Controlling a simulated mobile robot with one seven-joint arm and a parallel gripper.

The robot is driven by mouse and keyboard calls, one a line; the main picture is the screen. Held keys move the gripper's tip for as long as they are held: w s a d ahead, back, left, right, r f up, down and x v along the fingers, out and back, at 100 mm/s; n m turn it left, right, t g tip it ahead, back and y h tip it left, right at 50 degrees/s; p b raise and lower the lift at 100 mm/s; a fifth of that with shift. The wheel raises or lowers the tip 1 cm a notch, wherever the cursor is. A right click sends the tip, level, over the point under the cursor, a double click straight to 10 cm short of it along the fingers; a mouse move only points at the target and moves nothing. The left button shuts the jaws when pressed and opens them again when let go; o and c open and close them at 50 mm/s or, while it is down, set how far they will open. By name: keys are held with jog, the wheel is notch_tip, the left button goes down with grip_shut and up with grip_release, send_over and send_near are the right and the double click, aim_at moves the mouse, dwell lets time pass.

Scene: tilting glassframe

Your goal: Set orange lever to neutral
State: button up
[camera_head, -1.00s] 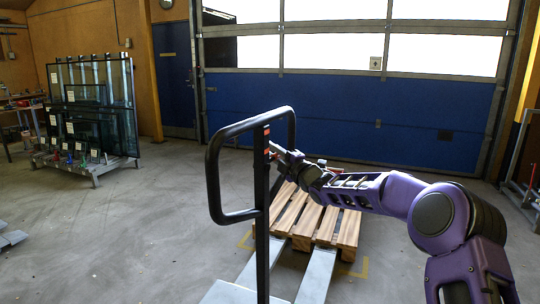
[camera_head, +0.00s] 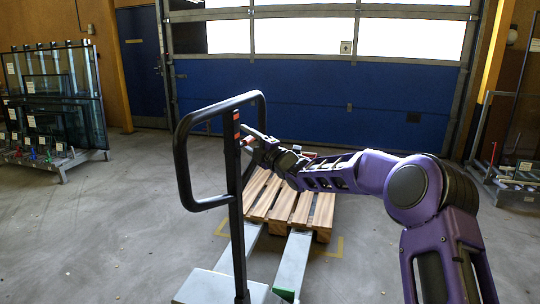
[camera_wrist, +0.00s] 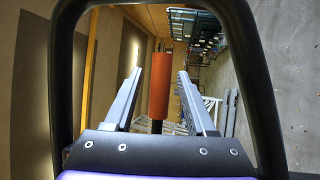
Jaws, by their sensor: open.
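The orange lever (camera_wrist: 160,85) stands upright between the two fingers of my gripper (camera_wrist: 160,90) in the wrist view. The fingers are open, with a gap on each side of the lever. In the head view my gripper (camera_head: 250,137) is at the right side of the pallet jack's black post, near its top. A small orange piece of the lever (camera_head: 247,141) shows there, partly hidden by the fingers. The black loop handle (camera_head: 183,160) stands upright and also frames the wrist view (camera_wrist: 66,80).
A wooden pallet (camera_head: 322,215) lies behind the post, near the pallet jack's grey forks (camera_head: 293,265). A rack of glass panes (camera_head: 60,110) stands at the left, another rack (camera_head: 515,190) at the right. Open floor lies to the left.

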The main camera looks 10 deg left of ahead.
jog(key=v, duration=1.5)
jog(key=shift+s+d+b, duration=0.15)
jog(key=shift+d+b, duration=0.2)
